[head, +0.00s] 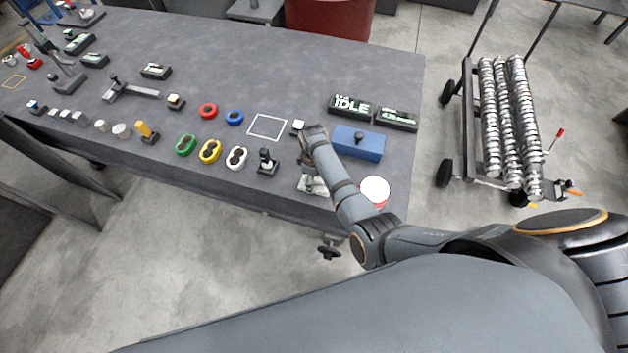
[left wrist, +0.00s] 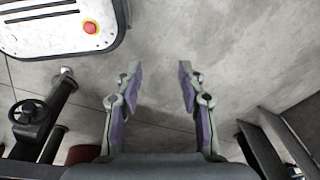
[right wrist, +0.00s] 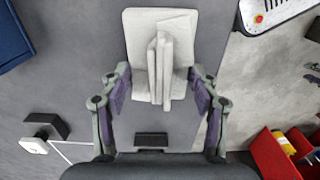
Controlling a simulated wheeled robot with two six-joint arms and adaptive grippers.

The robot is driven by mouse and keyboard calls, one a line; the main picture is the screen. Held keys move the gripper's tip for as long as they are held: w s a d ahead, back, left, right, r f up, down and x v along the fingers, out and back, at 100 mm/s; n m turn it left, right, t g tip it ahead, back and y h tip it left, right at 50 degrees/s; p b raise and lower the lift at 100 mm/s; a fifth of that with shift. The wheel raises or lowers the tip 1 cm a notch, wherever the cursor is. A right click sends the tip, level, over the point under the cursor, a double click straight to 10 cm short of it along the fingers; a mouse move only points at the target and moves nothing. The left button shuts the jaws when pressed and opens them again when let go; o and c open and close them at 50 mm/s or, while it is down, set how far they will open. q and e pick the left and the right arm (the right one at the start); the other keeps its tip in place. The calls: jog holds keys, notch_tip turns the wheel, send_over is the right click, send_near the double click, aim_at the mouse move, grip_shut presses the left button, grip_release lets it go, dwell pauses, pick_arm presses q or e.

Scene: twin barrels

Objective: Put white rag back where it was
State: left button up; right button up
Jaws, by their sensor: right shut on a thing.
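The white rag (head: 319,187) is near the table's front edge in the head view, partly hidden by my right arm. In the right wrist view the rag (right wrist: 143,58) is a pale folded pad with upright folds in its middle. My right gripper (right wrist: 160,82) is shut on the rag, with a finger on each side of it. I cannot tell whether the rag touches the table. My left gripper (left wrist: 158,72) is open and empty above the floor in the left wrist view. It does not show in the head view.
A white square outline (head: 267,126) lies empty on the grey table (head: 300,65), left of my right arm. A blue block (head: 362,146) and a white-topped round can (head: 374,190) are close on the right. Colored rings and several small parts stand left. A cart (head: 468,130) stands beyond the table.

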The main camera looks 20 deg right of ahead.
jog(key=shift+a+r, duration=0.1)
jog(key=shift+s, duration=0.1)
jog(key=o, duration=1.2)
jog(key=shift+f, duration=0.2)
jog(key=shift+r, duration=0.35)
pick_arm(q)
notch_tip(320, 180, up, 13)
jog(key=s+p, duration=0.1)
jog(key=p, duration=1.2)
jog(key=shift+s, duration=0.4)
pick_arm(e)
notch_tip(320, 180, up, 12)
jog(key=shift+f, duration=0.15)
